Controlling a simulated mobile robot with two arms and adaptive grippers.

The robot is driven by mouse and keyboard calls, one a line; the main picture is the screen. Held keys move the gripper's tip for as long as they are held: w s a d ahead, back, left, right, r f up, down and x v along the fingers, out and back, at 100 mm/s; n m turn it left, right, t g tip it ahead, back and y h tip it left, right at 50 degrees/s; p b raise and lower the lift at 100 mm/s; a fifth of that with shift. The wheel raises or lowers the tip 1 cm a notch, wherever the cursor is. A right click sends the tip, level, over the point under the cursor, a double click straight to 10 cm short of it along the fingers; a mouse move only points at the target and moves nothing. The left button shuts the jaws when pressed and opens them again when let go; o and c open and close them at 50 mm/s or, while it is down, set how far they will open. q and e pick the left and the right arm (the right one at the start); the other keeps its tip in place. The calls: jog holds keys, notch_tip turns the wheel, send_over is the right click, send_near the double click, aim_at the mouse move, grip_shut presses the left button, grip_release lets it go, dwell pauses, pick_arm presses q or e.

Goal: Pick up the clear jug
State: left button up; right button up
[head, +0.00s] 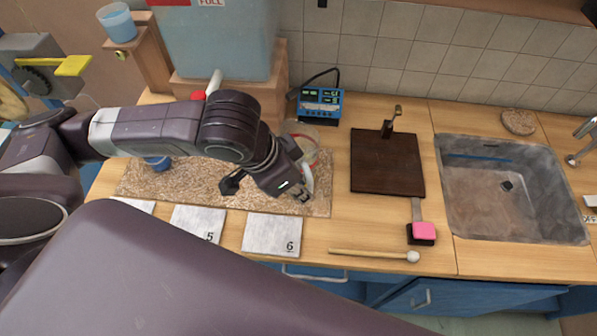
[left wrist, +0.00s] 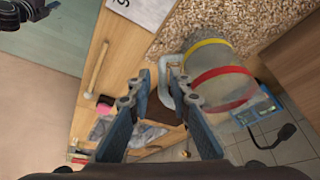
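The clear jug (head: 303,134) stands at the back right of the speckled mat, partly hidden behind my left gripper in the head view. In the left wrist view the jug (left wrist: 220,75) shows a red band, a yellow band and a pale handle (left wrist: 168,88). My left gripper (left wrist: 161,75) is open, its fingertips apart and close to the handle; the handle lies near the right fingertip. I cannot tell whether they touch. In the head view the left gripper (head: 290,192) is over the mat's right part. My right gripper is not in view.
The speckled mat (head: 200,180) has numbered tiles (head: 272,234) in front. A blue meter (head: 320,105) stands behind the jug. A large water tank (head: 217,40) stands behind.

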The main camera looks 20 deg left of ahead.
pick_arm(q)
jog(key=x, duration=0.2)
jog(key=p+x, duration=0.1)
jog(key=x, duration=0.2)
jog(key=shift+w, duration=0.45)
grip_shut()
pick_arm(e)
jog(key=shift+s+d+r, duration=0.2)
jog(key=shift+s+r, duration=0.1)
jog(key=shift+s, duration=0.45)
